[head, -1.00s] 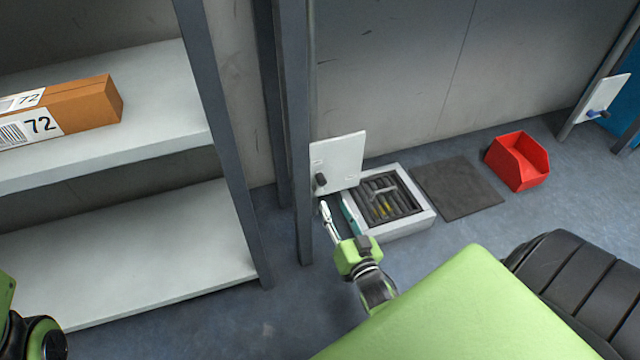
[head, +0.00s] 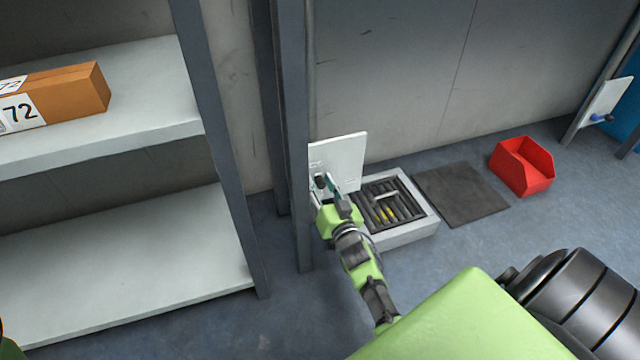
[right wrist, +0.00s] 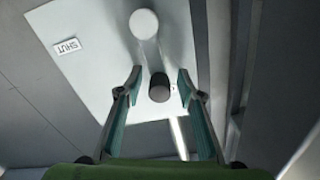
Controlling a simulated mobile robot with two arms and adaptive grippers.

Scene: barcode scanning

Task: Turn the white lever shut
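A white plate (head: 346,152) is mounted on the grey post. In the right wrist view the plate (right wrist: 95,55) bears a label reading SHUT (right wrist: 68,46), a white round hub (right wrist: 144,23) and a dark knob (right wrist: 160,88). The knob also shows in the head view (head: 320,181). My right gripper (right wrist: 158,80) is open, with one finger on each side of the knob and gaps showing. It is also at the plate in the head view (head: 331,192). My left gripper is out of view.
A floor box (head: 410,238) with a dark grate stands right of the plate. A dark mat (head: 461,194) and a red bin (head: 523,168) lie beyond. Shelves (head: 125,265) with a brown box (head: 75,92) stand left. A panel with a blue lever (head: 602,118) is far right.

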